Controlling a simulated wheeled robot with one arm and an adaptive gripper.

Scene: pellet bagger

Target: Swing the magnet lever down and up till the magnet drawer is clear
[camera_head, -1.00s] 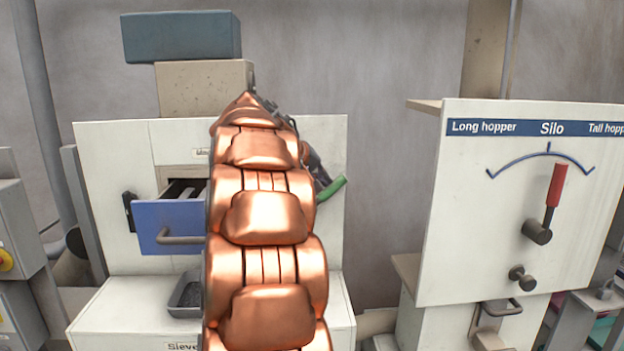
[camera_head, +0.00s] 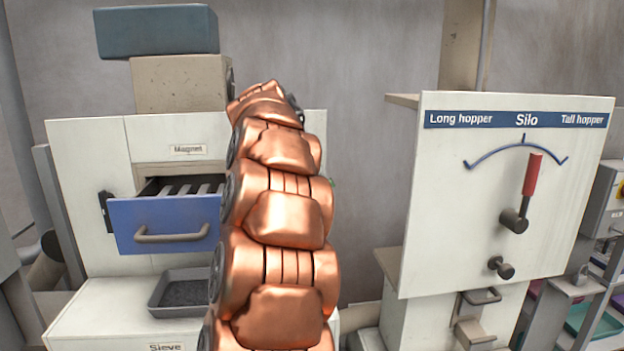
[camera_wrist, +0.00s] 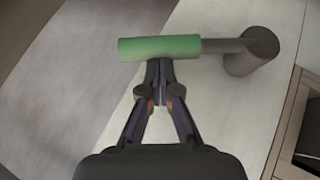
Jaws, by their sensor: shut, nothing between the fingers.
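The magnet lever has a green grip (camera_wrist: 160,48) on a grey arm that runs right to a round pivot (camera_wrist: 252,52) on the pale machine side. In the head view my arm hides nearly all of the lever. My gripper (camera_wrist: 160,66) is shut and empty. Its fingertips are at the lower edge of the green grip in the wrist view; I cannot tell whether they touch it. The magnet drawer (camera_head: 170,224) stands pulled out under the "Magnet" label, with a blue front and grey bars inside. My arm covers its right end.
A grey tray (camera_head: 178,291) with dark bits sits below the drawer on the "Sieve" housing. At right stands the Silo panel (camera_head: 450,210) with a red-handled lever (camera_head: 531,176). A bare wall gap lies between the machine and the panel.

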